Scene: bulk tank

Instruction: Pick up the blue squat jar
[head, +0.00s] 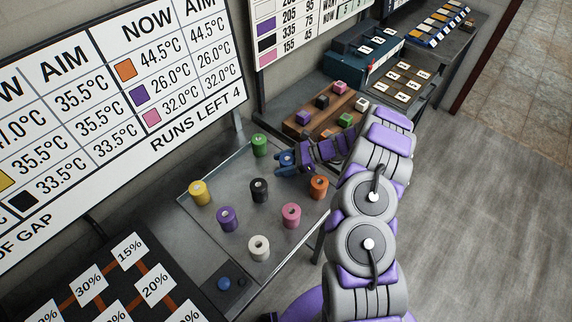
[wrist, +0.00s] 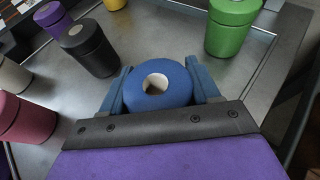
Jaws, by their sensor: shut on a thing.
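The blue squat jar (wrist: 160,85) has a round blue top with a pale disc at its centre. In the wrist view it sits between the two blue fingers of my gripper (wrist: 161,88), which touch its left and right sides. In the head view the blue jar (head: 286,158) is at the back of the grey metal tray, with my gripper (head: 287,163) around it. My gripper is shut on it. Whether the jar touches the tray or is lifted is hard to tell.
The tray (head: 186,199) also holds green (head: 259,145), black (head: 260,190), orange (head: 318,187), yellow (head: 200,192), purple (head: 227,218), pink (head: 291,215) and white (head: 259,248) jars. A wooden board (head: 309,133) with coloured blocks lies behind. A wall chart (head: 120,110) stands at left.

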